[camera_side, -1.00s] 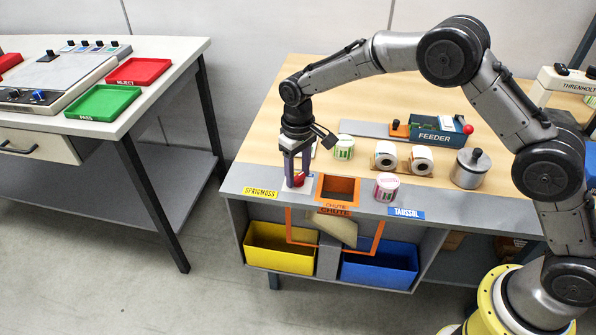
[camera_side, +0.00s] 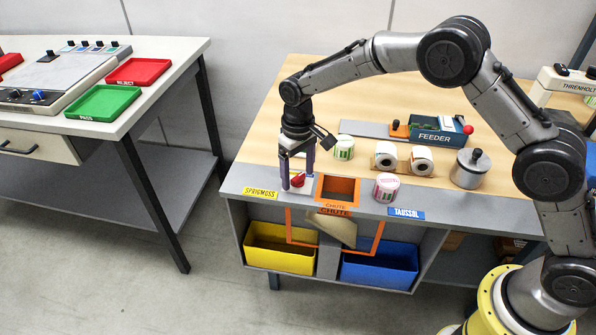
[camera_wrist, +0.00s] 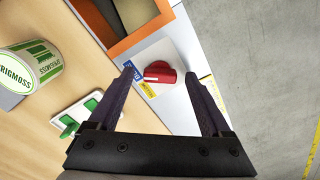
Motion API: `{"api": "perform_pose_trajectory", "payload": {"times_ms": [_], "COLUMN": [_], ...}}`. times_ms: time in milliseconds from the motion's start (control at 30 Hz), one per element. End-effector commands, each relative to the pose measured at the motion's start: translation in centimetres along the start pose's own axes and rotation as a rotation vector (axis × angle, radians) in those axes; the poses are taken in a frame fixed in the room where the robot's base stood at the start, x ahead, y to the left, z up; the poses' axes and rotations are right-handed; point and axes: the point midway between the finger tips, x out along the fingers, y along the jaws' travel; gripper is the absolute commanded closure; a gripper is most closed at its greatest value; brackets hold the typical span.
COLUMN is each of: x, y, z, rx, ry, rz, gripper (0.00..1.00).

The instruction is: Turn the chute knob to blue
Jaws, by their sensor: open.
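The red chute knob (camera_wrist: 160,72) sits on a white plate in the wrist view, with a blue label (camera_wrist: 131,70) and a yellow label (camera_wrist: 148,90) beside it. A white line on the knob points left in that view, toward the labels; I cannot tell which one exactly. The knob also shows in the side view (camera_side: 297,181). My gripper (camera_wrist: 160,77) is open, with one finger on each side of the knob and gaps visible. The orange chute (camera_side: 338,189) is just right of the knob, with a tilted tan flap (camera_side: 336,229) below.
A yellow bin (camera_side: 279,257) and a blue bin (camera_side: 380,274) stand under the bench. The feeder (camera_side: 437,129) is farther back.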

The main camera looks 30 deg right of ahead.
Motion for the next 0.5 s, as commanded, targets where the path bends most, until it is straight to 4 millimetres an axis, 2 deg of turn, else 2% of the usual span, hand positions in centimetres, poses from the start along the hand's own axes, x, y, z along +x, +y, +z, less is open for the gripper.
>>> {"api": "perform_pose_trajectory", "payload": {"times_ms": [133, 233, 500], "x": [-0.3, -1.4, -6.9], "y": [0.0, 0.0, 0.0], "z": [0.0, -0.1, -0.1], "rx": [-0.001, -0.001, -0.001], "ry": [0.001, 0.004, 0.006], "rz": [0.000, 0.000, -0.001], "gripper": [0.18, 0.18, 0.18]}}
